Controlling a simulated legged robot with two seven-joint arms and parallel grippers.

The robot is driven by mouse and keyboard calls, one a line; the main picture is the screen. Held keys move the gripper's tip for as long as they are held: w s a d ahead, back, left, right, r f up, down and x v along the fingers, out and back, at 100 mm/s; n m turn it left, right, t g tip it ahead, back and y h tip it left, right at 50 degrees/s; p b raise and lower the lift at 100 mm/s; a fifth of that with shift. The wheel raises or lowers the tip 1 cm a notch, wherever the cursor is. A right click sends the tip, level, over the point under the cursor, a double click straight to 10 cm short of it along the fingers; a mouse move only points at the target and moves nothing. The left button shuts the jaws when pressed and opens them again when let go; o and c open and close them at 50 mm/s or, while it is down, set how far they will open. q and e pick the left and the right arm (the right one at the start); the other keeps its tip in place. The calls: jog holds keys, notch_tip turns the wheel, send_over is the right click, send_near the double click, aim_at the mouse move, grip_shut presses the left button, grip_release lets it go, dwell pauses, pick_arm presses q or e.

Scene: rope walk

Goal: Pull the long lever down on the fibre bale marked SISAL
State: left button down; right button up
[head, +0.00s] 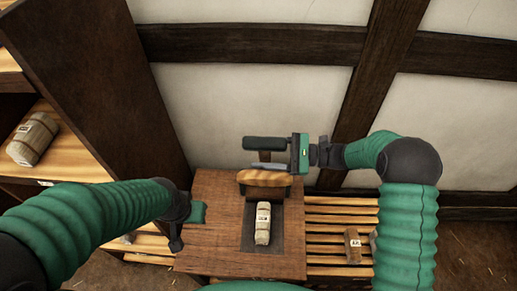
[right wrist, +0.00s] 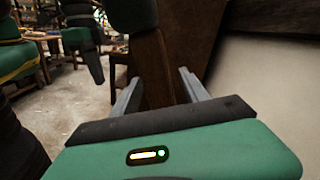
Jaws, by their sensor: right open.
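A press-like device with a curved wooden block (head: 264,180) stands at the back of a brown wooden table (head: 215,232). A dark horizontal bar (head: 262,143), apparently the lever's handle, shows above the block. My right gripper (head: 258,156) reaches in from the right at this height, its fingers pointing left. It is open; in the right wrist view its two fingers (right wrist: 160,88) stand apart, with a dark brown upright behind them. I cannot tell whether they touch the bar. A pale labelled bale (head: 262,223) lies before the block; its lettering is unreadable. My left gripper (head: 176,240) is at the table's left edge, its jaws unclear.
A dark shelf (head: 100,80) stands at the left, with another labelled bale (head: 33,138) on it. A small brown bale (head: 353,245) lies on the slatted bench (head: 335,213) at the right. A timbered wall (head: 255,105) closes the back.

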jog(key=shift+a, duration=0.45)
jog(key=shift+w+a+f, duration=0.1)
jog(key=shift+a, duration=1.2)
jog(key=shift+c, duration=2.2)
jog(key=shift+d, duration=0.55)
jog(key=c, duration=0.5)
jog(key=shift+d, duration=0.1)
grip_shut()
pick_arm(q)
jog(key=shift+a, duration=0.65)
